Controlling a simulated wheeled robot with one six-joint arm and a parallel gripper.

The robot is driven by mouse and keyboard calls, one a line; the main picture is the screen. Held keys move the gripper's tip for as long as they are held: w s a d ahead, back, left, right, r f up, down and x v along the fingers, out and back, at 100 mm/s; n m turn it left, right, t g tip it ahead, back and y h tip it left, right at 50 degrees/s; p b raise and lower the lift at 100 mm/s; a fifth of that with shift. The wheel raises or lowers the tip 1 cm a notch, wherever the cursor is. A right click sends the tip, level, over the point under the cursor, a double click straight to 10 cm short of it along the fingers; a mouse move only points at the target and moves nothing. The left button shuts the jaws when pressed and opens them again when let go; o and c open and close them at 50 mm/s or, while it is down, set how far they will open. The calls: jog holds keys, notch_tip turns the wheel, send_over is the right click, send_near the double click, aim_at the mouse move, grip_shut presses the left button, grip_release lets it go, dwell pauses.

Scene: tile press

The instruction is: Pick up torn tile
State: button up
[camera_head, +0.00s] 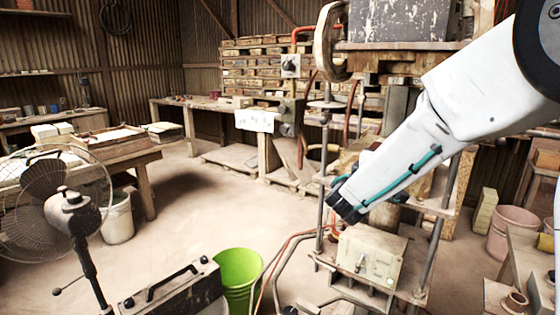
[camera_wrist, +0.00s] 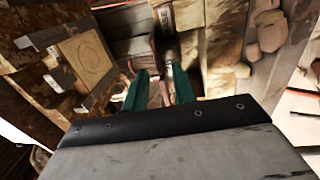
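My gripper (camera_wrist: 158,82) shows in the wrist view as two teal fingers with a clear gap between them. It is open, and I see nothing clearly held. Their lower parts are hidden behind a large grey plate with a black edge. Beyond the fingers is a dim part of the press. A square tan tile-like piece (camera_wrist: 88,58) with a round mark lies on wood to the left of the fingers, apart from them. I cannot tell whether it is the torn tile. In the head view my arm reaches down in front of the press (camera_head: 442,190), and I cannot make out the fingers.
A control box (camera_head: 370,258) is low on the press. A green bucket (camera_head: 238,280) stands left of it, with a fan (camera_head: 62,205) farther left. A worktable (camera_head: 115,150) and a pallet stack (camera_head: 255,75) stand behind. Pink buckets (camera_head: 512,230) are at right. The middle floor is clear.

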grip_shut()
jog(key=shift+r, duration=0.6)
jog(key=shift+a, duration=0.1)
jog(key=r+v, duration=0.1)
jog(key=v, duration=1.2)
jog(key=shift+s+a+r, duration=0.15)
jog(key=shift+s+r, duration=0.05)
jog(key=shift+s, duration=0.3)
dwell(0.4)
